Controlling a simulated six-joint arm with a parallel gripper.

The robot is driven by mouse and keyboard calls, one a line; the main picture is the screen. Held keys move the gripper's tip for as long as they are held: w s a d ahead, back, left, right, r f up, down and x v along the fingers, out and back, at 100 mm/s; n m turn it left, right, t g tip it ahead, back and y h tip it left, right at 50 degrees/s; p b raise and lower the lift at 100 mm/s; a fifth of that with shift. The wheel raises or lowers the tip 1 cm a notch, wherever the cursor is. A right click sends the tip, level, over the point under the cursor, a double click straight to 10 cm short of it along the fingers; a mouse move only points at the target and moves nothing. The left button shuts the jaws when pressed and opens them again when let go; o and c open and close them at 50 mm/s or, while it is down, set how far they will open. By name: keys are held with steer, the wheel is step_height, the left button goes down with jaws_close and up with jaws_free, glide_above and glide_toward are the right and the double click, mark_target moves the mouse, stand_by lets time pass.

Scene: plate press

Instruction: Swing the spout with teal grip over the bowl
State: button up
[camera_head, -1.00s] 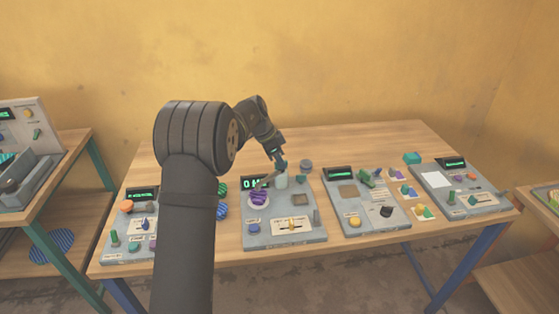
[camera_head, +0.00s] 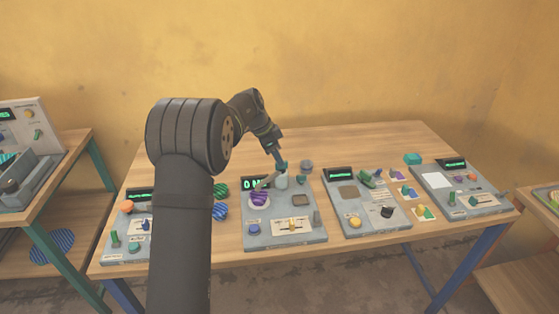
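The spout (camera_head: 266,181) is a grey-brown bar on top of a pale post (camera_head: 282,182) on the second panel from the left. Its teal grip (camera_head: 281,165) shows at my gripper's tip. My gripper (camera_head: 280,161) points down at the grip; the fingers are too small to tell open from shut.
The panel (camera_head: 310,236) carries a lit display (camera_head: 256,184), a blue knob (camera_head: 254,229) and a yellow slider (camera_head: 292,224). A dark round object (camera_head: 306,167) stands behind it. Other panels stand on both sides. The table's back (camera_head: 350,137) is clear.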

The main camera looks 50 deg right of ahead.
steer(key=v, duration=1.4)
steer(key=shift+r, duration=0.35)
steer(key=shift+f, duration=0.1)
steer(key=x, duration=1.7)
steer(key=shift+f, duration=0.15)
steer(key=shift+f, duration=0.2)
steer(key=shift+s+a+r+n+t, duration=0.1)
steer(key=shift+r+n+t, duration=0.2)
steer(key=shift+n, duration=0.5)
steer(key=n, duration=0.2)
steer(key=n+t, duration=0.1)
steer(key=n, duration=0.1)
steer(key=shift+t+h, duration=0.3)
steer(key=shift+h, duration=0.1)
steer(key=shift+s+n+t, duration=0.15)
steer(key=shift+n+t, duration=0.75)
steer(key=shift+n, duration=1.5)
